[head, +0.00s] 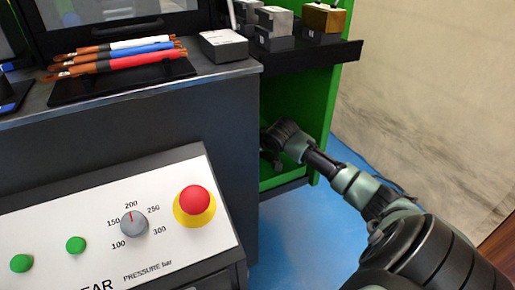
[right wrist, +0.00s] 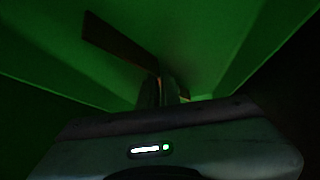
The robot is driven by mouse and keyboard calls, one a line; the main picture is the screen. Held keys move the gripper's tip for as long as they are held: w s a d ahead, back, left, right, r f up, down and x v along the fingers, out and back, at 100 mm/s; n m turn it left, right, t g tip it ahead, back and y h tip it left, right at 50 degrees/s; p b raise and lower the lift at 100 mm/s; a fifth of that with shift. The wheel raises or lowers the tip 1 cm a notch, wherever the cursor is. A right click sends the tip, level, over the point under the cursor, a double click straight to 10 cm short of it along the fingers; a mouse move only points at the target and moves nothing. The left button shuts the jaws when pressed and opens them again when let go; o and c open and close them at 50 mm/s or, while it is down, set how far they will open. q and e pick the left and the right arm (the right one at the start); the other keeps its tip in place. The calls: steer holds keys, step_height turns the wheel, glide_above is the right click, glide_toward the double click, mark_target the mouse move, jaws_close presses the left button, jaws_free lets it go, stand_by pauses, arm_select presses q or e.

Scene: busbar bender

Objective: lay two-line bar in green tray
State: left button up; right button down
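A dark brown bar (right wrist: 118,38) shows in the right wrist view, running from the upper left down to the fingertips of my right gripper (right wrist: 166,90). The fingers look close together on it, and a small orange-brown bit shows just past them. The light is too dim to make out any lines on the bar. Green surfaces (right wrist: 215,45) surround it; I cannot tell whether they are the tray or the cabinet inside. In the head view my right gripper (head: 271,148) reaches into the open green cabinet (head: 318,95), its tips partly hidden by the grey machine. My left gripper is out of view.
The grey machine's control panel (head: 120,230) has a red stop button (head: 195,200), a dial and green buttons. Sleeved copper pieces (head: 118,55) lie on a black plate beside a grey box (head: 223,45). Blocks stand on a black shelf (head: 312,52) above my right arm.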

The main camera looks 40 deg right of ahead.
steer(key=shift+f, duration=0.15)
steer(key=shift+f, duration=0.15)
steer(key=c, duration=1.6)
jaws_free()
steer(key=shift+s+f, duration=0.1)
